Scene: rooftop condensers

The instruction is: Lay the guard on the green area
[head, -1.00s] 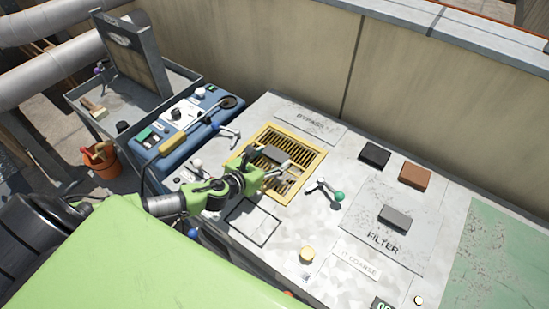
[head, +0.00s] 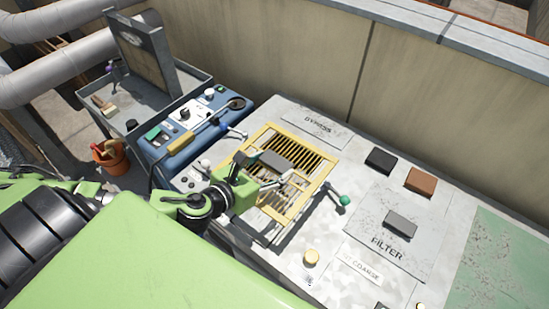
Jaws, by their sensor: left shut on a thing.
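The green area (head: 500,260) is a worn painted patch at the right end of the same top. It is bare where it shows and runs out of the frame. My right gripper is not in view.
A blue control box (head: 170,150) stands left. A wall (head: 420,110) runs behind.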

